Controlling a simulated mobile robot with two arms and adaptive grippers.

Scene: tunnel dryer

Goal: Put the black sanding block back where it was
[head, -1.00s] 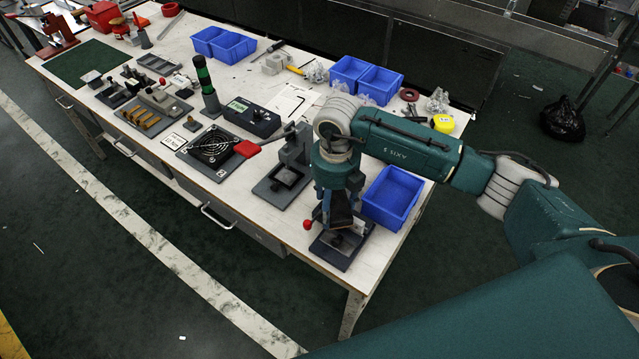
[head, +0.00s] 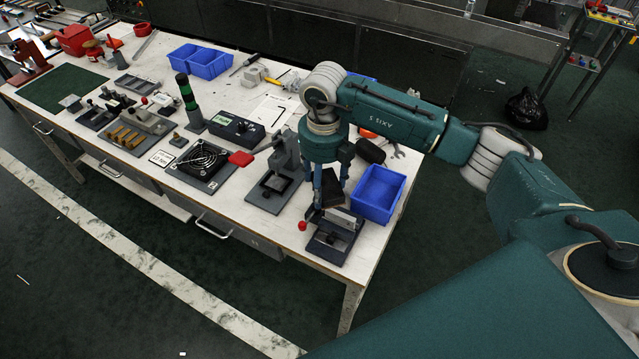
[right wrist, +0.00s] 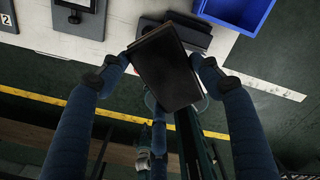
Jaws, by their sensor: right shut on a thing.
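My right gripper (right wrist: 162,66) is shut on a dark block, the black sanding block (right wrist: 165,70), one finger on each side of it. In the head view the right gripper (head: 331,188) points down and holds the black block (head: 334,190) above and just behind a dark fixture (head: 328,249) with a red ball knob at the table's near right corner. A light grey block (head: 340,219) shows in that fixture. I cannot tell whether the black block touches anything. My left gripper is in neither current view.
A blue bin (head: 385,205) stands close right of the held block. A grey press-like stand (head: 285,160) is close on the left. A rounded black thing (head: 370,150) lies behind the gripper. The white table's (head: 265,222) right edge is near, with floor beyond.

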